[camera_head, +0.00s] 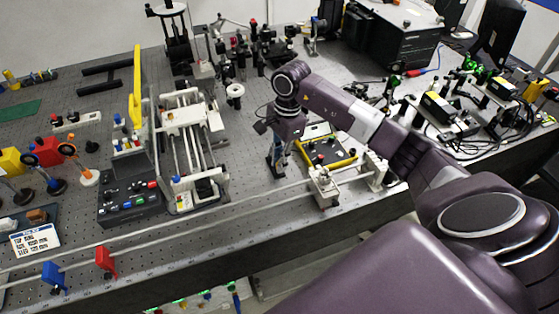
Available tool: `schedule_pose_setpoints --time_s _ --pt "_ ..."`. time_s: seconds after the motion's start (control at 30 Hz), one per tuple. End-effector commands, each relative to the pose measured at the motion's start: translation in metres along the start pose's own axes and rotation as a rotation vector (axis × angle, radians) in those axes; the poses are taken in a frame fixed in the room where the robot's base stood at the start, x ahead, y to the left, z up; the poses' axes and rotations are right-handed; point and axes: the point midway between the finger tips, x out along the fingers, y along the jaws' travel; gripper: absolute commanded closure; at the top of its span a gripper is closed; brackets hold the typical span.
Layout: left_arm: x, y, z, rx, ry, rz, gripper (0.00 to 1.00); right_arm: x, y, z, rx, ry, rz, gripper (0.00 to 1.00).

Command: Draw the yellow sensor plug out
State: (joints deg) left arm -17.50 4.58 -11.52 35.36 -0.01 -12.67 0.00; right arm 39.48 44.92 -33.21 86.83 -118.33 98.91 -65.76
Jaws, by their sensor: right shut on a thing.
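My right arm comes in from the right, and its gripper (276,166) points down at the bench beside the yellow-edged instrument box (343,164). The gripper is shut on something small. The fingers hide most of it, and at this size I cannot make out the yellow sensor plug or its socket clearly. I cannot tell how far the plug sits in its socket. My left gripper is not in view.
A long rail (145,240) with a red holder (105,262) and a blue holder (52,275) runs along the front edge. A black control box (130,205) and a rod-framed device stand left of my gripper. Optics and cables crowd the back and right.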

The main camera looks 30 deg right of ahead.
Motion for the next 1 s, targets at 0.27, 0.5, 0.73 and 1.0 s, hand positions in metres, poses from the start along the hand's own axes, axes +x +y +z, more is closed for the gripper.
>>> schedule_pose_setpoints --time_s 0.27,0.5,0.73,1.0 --pt "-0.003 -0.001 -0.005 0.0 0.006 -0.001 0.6 -0.007 0.0 0.001 -0.001 0.0 -0.001 1.0" --pt "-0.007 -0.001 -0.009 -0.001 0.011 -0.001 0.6 -0.017 0.0 0.002 0.0 0.001 -0.001 1.0" --pt "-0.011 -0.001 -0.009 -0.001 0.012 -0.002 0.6 -0.026 0.0 0.003 0.0 0.001 -0.001 1.0" --pt "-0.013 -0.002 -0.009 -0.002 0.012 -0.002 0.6 -0.032 0.0 0.004 0.0 0.001 0.0 1.0"
